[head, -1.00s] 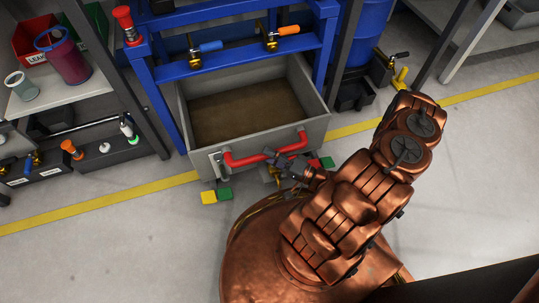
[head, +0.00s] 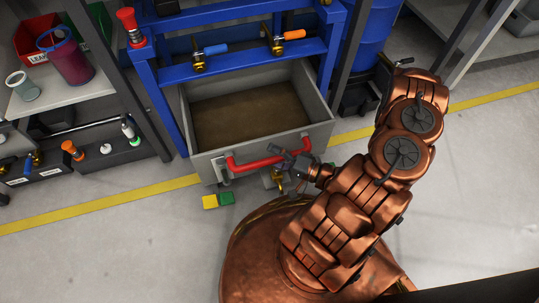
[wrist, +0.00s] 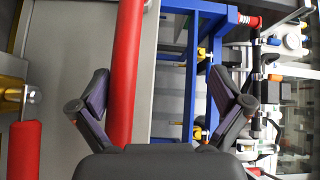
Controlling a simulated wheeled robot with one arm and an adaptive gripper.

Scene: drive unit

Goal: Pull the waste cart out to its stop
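The waste cart (head: 224,172) is an open grey bin with a brown bottom inside. It stands partly out from under a blue frame, with a red bar handle (head: 245,166) across its front. My gripper (head: 284,160) is at the right part of this handle in the head view. In the wrist view, the fingers of my gripper (wrist: 160,98) are spread wide. The red handle (wrist: 127,60) runs between them, closer to the left finger. I cannot tell whether the fingers touch it.
The blue frame (head: 225,62) with valves surrounds the cart's back. A brass valve (head: 279,184) sits low at the cart's front. Yellow (head: 210,201) and green (head: 227,198) blocks lie on the floor before it. A shelf stands left; open floor lies at lower left.

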